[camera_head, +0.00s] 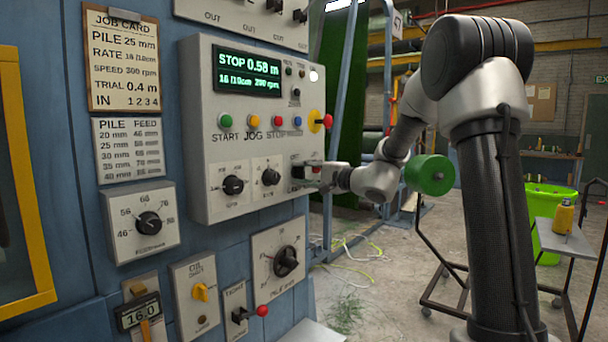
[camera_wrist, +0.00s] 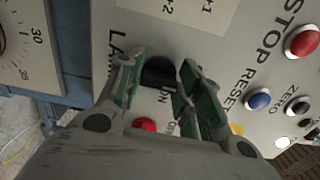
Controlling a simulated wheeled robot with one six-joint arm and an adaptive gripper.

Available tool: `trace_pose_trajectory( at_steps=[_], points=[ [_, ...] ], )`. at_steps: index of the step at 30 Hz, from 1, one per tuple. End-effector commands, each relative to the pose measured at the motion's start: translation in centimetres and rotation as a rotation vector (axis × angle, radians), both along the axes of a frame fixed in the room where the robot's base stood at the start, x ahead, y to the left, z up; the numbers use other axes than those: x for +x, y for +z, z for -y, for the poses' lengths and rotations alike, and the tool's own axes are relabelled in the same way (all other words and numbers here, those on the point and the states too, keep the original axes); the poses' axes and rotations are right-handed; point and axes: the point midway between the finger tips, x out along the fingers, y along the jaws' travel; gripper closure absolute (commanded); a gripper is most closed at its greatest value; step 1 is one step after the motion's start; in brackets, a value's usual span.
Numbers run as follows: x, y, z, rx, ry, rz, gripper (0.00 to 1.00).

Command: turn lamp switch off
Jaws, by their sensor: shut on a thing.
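The lamp switch (camera_wrist: 158,72) shows in the wrist view as a black piece on the pale panel, beside the lettering "LAM". "ON" and part of another word are printed near it. A red tip (camera_wrist: 145,124) shows between the bases of my fingers; I cannot tell whether it joins the black piece. My gripper (camera_wrist: 157,80) is shut on the lamp switch, one finger on each side. In the head view my gripper (camera_head: 302,172) is at the lower right of the control panel (camera_head: 209,138) and mostly hides the switch.
Near the gripper are two black dials (camera_head: 233,184), a red stop button (camera_wrist: 302,42), a blue reset button (camera_wrist: 259,99) and a red-and-yellow knob (camera_head: 321,121). Below is another dial (camera_head: 286,262). A bright green bin (camera_head: 550,222) and a cart with a yellow bottle (camera_head: 563,217) stand right.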

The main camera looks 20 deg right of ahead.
Motion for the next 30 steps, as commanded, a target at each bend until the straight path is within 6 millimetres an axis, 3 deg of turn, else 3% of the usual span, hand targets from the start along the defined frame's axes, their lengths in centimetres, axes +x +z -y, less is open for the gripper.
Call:
trace_pose_trajectory(
  at_steps=[20, 21, 24, 30],
  points=[
    [-0.06, -0.24, 0.00, -0.050, 0.001, 0.031, 0.88],
    [-0.06, -0.25, 0.00, -0.050, 0.001, 0.031, 0.59],
    [-0.05, -0.21, 0.00, -0.050, 0.001, 0.031, 0.43],
    [-0.03, -0.13, -0.01, -0.049, 0.001, 0.033, 0.43]
  ],
)
